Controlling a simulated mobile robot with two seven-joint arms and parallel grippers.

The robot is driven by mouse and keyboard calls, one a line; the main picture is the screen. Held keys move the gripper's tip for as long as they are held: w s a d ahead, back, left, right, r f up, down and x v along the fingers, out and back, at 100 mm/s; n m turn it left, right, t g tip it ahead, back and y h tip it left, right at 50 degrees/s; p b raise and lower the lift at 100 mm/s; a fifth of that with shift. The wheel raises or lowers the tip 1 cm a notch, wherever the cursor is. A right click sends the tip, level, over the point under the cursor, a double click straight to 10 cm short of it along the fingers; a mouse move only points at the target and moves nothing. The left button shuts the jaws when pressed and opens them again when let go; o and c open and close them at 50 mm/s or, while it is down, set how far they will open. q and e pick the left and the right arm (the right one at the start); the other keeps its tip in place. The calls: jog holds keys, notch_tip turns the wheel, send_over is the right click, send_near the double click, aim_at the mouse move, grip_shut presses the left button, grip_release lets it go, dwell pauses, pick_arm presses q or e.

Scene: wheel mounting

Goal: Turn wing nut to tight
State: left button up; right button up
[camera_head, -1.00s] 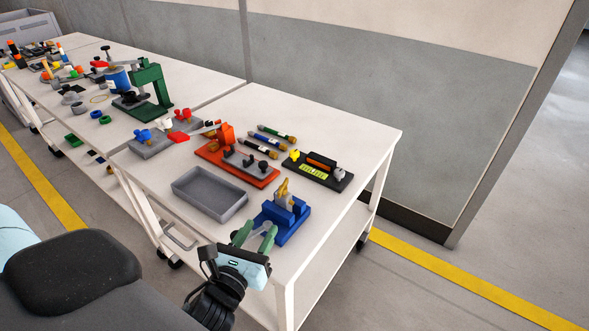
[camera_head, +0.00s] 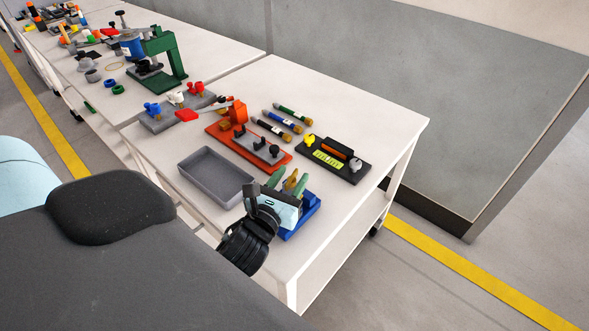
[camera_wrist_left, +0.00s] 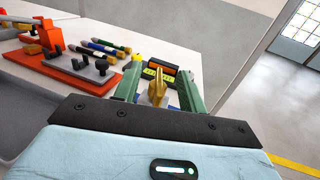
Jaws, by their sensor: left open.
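A brass wing nut (camera_head: 290,181) stands on a blue fixture (camera_head: 303,218) at the near right of the table. My left gripper (camera_head: 288,178) has pale green fingers that are open, one on each side of the wing nut. In the left wrist view the wing nut (camera_wrist_left: 157,87) stands upright between the fingers (camera_wrist_left: 159,82), with gaps showing on both sides. The gripper body hides the lower part of the wing nut and much of the blue fixture. My right gripper is not in view.
A grey tray (camera_head: 184,176) lies left of the fixture. An orange fixture (camera_head: 279,165) and a black base with a yellow label (camera_head: 334,174) stand behind. Several pen-like tools (camera_head: 281,121) lie at the back. The table's near right corner is clear.

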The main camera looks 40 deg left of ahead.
pick_arm(q)
jog(key=shift+w+a, duration=0.15)
jog(key=shift+w, duration=0.55)
jog(key=shift+w+a, duration=0.1)
jog(key=shift+w, duration=0.55)
grip_shut()
